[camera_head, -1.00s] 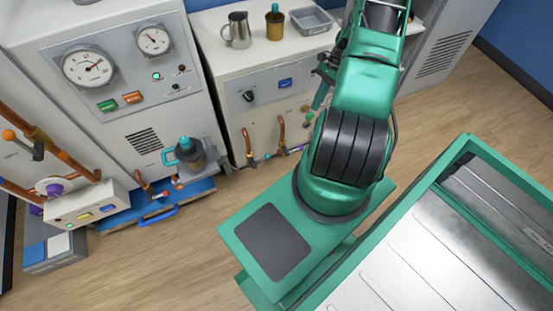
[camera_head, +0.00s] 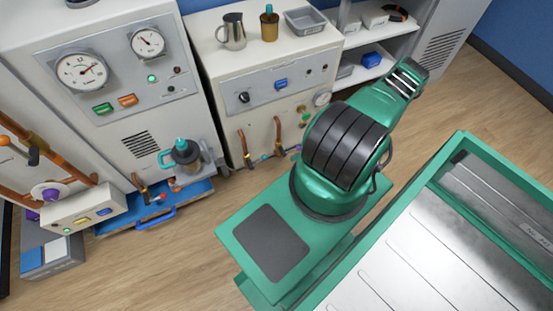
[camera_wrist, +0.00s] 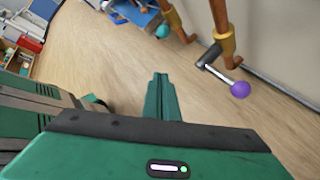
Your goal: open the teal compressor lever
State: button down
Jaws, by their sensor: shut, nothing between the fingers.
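A lever with a teal ball knob (camera_wrist: 162,31) sticks out from a copper pipe at the top of the wrist view. In the head view a small teal knob (camera_head: 265,157) shows low on the front of the cream cabinet. My gripper (camera_wrist: 162,76) is shut and empty in the wrist view, its fingers pointing toward the levers over the floor. It is apart from the teal knob, which lies beyond the fingertips. My arm hides the gripper in the head view.
A purple-knobbed lever (camera_wrist: 240,89) on a second copper pipe is right of my fingers. A teal-handled can (camera_head: 186,152) stands near a blue tray (camera_head: 180,208). My green base and deck fill the lower right. Open wood floor lies between.

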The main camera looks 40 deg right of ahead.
jog(key=w+a+f, duration=0.3)
jog(key=w+a, duration=0.4)
jog(key=a, duration=0.1)
jog(key=shift+w+f, duration=0.35)
jog(key=shift+w, duration=0.05)
jog(key=shift+d+r, duration=0.1)
jog(key=shift+d, duration=0.05)
